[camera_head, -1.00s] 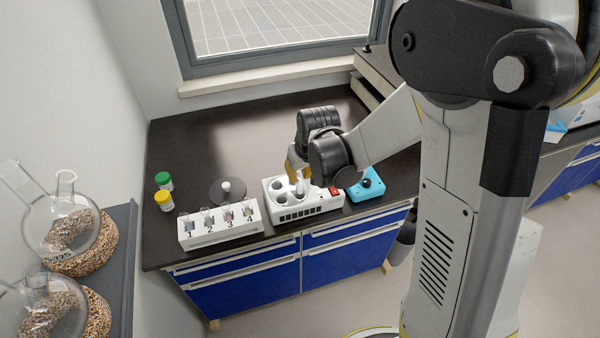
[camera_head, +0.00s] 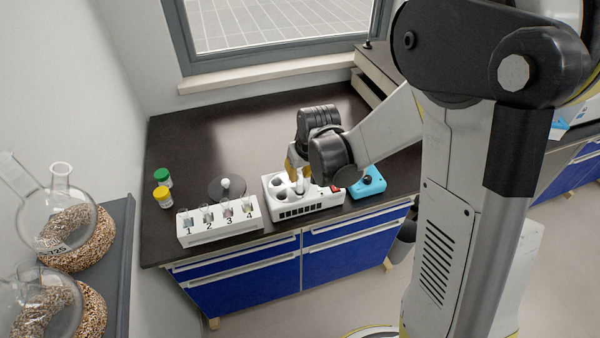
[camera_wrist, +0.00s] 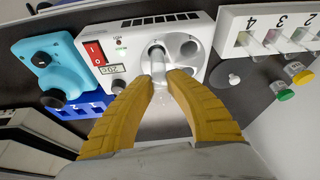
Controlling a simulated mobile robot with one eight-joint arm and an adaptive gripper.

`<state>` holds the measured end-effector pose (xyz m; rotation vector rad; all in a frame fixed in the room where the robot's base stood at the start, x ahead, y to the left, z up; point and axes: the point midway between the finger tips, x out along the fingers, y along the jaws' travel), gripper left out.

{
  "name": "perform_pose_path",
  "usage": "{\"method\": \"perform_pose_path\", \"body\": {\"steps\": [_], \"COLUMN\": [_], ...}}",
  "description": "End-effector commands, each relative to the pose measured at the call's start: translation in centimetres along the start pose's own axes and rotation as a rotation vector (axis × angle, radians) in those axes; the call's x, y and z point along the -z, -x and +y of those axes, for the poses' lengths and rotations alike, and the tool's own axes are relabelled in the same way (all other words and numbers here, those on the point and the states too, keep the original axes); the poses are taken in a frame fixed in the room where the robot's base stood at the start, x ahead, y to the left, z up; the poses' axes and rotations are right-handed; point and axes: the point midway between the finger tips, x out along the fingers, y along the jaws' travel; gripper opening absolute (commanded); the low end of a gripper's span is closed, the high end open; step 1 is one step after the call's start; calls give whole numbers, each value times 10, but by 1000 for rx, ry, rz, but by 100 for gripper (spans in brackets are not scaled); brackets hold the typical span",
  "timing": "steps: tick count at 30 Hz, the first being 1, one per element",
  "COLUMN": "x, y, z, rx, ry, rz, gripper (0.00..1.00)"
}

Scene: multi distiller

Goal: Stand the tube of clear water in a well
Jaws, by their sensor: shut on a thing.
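My gripper (camera_head: 300,176) has its yellow fingers shut on a clear tube (camera_wrist: 157,65), which also shows below the fingers in the head view (camera_head: 300,188). The tube is roughly upright over the white block with round wells (camera_wrist: 128,77), which also shows in the head view (camera_head: 318,208). Its lower end is at one well, and I cannot tell how far inside it is. An open well (camera_wrist: 190,48) shows beside the tube in the wrist view. My gripper partly hides the block in the head view.
A white numbered rack with tubes (camera_head: 220,229) stands left of the block. A blue device with a black knob (camera_head: 368,185) is close on its right. A dark round plate (camera_head: 215,189) and green-capped (camera_head: 162,177) and yellow-capped (camera_head: 162,196) bottles are at left. The back bench is clear.

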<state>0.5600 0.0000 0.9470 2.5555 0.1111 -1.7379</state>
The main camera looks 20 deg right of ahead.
Motion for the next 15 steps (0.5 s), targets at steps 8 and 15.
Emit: {"method": "perform_pose_path", "body": {"steps": [8, 15], "x": [-5, -8], "y": [-12, -21], "z": [0, 0], "rx": [0, 0], "ry": [0, 0], "rz": [0, 0], "gripper": [0, 0]}}
